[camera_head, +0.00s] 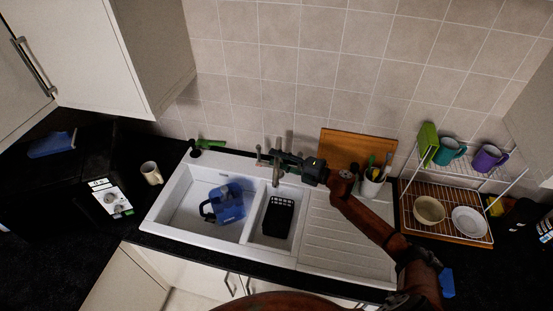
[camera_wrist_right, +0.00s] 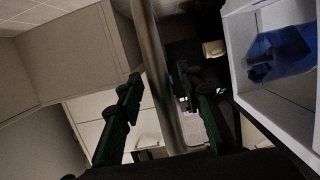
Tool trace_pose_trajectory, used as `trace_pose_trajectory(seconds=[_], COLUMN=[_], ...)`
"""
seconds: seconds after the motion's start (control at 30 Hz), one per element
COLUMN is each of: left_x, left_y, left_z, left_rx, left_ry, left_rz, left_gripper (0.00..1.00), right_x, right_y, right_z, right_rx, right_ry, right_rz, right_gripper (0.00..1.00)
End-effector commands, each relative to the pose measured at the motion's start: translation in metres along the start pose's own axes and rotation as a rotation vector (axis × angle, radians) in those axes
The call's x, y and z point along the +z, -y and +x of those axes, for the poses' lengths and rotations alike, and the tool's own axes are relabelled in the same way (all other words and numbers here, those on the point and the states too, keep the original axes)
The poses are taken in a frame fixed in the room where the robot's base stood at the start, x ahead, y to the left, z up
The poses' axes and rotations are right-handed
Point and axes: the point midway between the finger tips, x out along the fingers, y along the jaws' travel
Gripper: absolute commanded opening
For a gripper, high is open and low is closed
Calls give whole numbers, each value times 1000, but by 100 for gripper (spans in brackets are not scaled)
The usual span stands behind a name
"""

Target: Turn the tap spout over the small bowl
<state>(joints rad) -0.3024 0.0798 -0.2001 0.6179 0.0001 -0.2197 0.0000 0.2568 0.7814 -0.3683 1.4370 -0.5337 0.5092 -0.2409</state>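The metal tap spout (camera_head: 276,178) stands at the back of the white sink, near the back edge of the small bowl (camera_head: 263,235). I cannot tell exactly which bowl its end is over. A black basket (camera_head: 278,216) sits in the small bowl. My right gripper (camera_head: 268,157) is at the tap, reaching in from the right. In the right wrist view, its green fingers (camera_wrist_right: 157,100) are apart on either side of the metal spout (camera_wrist_right: 158,70), with gaps visible. My left gripper is not in view.
A blue jug (camera_head: 226,203) lies in the large bowl (camera_head: 176,203) to the left. A utensil holder (camera_head: 371,186) and a dish rack (camera_head: 445,222) stand right. A wooden board (camera_head: 335,147) leans on the wall. A mug (camera_head: 151,173) stands left. The drainboard is clear.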

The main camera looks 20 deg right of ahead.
Motion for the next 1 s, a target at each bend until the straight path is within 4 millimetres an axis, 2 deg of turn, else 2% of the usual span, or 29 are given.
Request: trace_pose_trajectory(seconds=[0.17, 0.5, 0.63, 0.8, 1.0], left_x=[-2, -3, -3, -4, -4], left_y=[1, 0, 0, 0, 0], left_z=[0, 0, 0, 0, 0], left_rx=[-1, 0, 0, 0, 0], left_ry=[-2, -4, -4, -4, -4], left_rz=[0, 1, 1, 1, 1], left_gripper=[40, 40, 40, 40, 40], right_x=[1, 0, 1, 1, 0], right_y=[2, 1, 1, 0, 0], right_z=[-13, -81, -102, -116, -120], right_rx=[-2, -3, -1, 0, 0], right_ry=[2, 2, 1, 1, 0], right_rz=[1, 0, 0, -1, -1], right_gripper=[34, 34, 34, 34, 34])
